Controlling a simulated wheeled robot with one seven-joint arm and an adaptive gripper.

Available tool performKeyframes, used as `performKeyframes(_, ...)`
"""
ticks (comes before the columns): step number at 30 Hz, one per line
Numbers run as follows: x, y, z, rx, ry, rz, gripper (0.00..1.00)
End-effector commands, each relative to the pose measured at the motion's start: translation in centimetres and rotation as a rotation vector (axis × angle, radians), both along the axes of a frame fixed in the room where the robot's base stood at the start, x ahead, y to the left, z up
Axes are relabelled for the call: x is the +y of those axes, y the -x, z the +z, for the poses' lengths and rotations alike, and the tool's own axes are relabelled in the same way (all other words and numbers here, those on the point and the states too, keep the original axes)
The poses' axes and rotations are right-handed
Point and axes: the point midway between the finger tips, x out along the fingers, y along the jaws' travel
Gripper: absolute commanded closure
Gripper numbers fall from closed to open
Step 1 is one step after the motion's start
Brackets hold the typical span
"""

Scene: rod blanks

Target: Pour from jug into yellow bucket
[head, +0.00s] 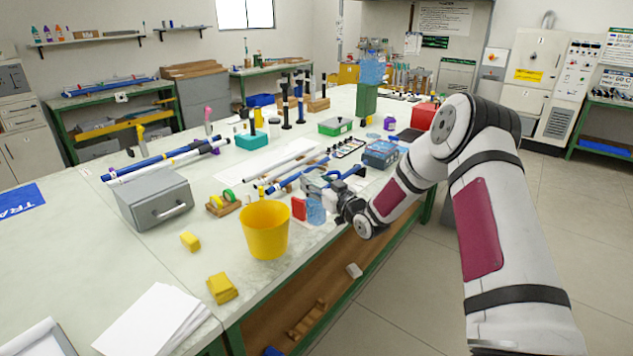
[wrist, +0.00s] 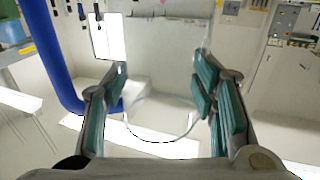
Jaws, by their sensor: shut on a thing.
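The yellow bucket (head: 265,232) stands upright on the workbench, near its front edge. My gripper (head: 318,188) is just to the right of the bucket and a little behind it. It is shut on a clear, bluish jug (head: 316,211), which shows below the fingers, close to the bucket. In the wrist view the green-padded fingers (wrist: 160,100) stand on either side of the jug's see-through wall and curved rim (wrist: 160,138). A thick blue curved part (wrist: 55,65), perhaps the jug's handle, is at the left. The jug's contents and the bucket's inside bottom cannot be made out.
A red block (head: 298,208) stands between bucket and jug. Yellow blocks (head: 221,288) lie in front of the bucket, and a grey box (head: 154,200) stands to the left. Blue rods (head: 298,173) lie behind.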

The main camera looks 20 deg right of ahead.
Motion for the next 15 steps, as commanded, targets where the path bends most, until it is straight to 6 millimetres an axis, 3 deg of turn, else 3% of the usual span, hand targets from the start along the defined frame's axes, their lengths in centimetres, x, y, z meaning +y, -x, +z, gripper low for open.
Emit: performKeyframes(15,4.1,0.4,-0.3,-0.041,0.357,0.004,1.00)
